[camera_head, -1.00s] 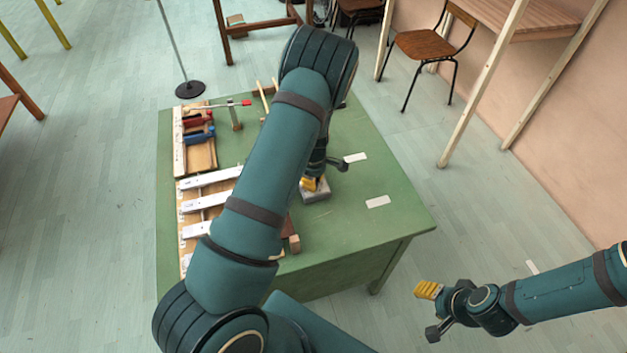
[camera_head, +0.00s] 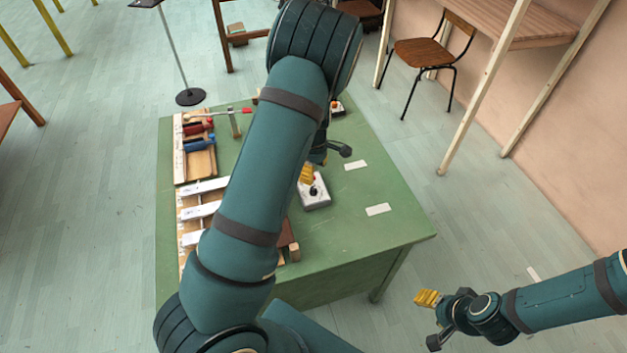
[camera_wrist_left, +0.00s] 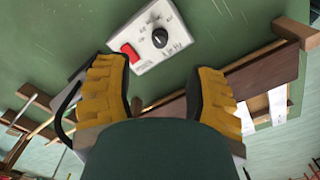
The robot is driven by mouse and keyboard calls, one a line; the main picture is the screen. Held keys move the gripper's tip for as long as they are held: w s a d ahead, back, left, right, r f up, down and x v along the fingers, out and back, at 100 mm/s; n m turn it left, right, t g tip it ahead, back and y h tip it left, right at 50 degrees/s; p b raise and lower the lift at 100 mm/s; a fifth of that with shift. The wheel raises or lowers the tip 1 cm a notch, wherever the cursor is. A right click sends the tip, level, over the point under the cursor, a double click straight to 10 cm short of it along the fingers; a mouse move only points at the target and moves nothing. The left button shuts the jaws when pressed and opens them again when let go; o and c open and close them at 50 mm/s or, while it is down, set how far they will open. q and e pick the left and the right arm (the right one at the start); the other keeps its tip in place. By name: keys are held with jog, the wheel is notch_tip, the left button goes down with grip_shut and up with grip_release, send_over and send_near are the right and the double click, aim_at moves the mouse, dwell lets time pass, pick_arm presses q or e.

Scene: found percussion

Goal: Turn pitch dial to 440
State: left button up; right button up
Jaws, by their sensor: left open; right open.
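The marks are too small to read. My left gripper (camera_head: 322,163) is open and empty above the box; in the wrist view its yellow fingertips (camera_wrist_left: 160,85) are apart and the dial lies ahead of the gap, untouched. My right gripper (camera_head: 430,320) is open and empty, off the table at the lower right.
White bars (camera_head: 200,209) on a wooden frame and a wooden tray (camera_head: 201,163) with red and blue tools lie on the table's left side. White labels (camera_head: 378,209) lie on its clear right side. A chair (camera_head: 427,52) stands beyond.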

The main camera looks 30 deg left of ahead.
pick_arm(q)
jog(key=shift+r, duration=1.55)
